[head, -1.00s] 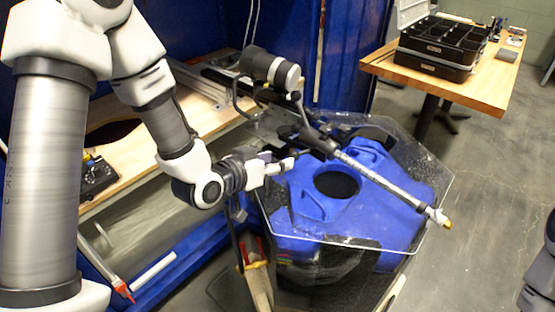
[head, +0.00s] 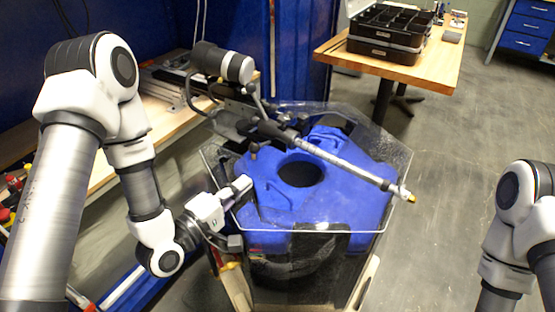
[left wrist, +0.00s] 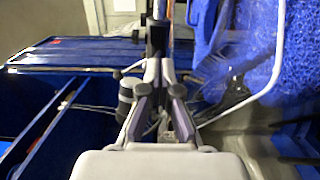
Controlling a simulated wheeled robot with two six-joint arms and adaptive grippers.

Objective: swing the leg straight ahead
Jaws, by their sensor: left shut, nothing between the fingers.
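The leg is a grey rod (head: 350,166) with a yellow tip. It slants over the clear-walled tank (head: 392,165) from a dark joint at the back left down to the right rim. The tank holds a blue body (head: 345,205) with a round dark opening. A grey and white cylinder unit (head: 222,63) sits at the leg's upper end. My left gripper (head: 243,186) is at the tank's left edge, below and apart from the leg. It is shut and empty. Its fingers also show in the left wrist view (left wrist: 158,75). My right gripper is out of view.
A wooden bench (head: 170,120) and blue wall panels stand behind my left arm. A wooden table (head: 440,60) with black organiser trays (head: 385,38) is at the back right. Bare floor (head: 445,150) lies right of the tank. My right arm shows at the right edge.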

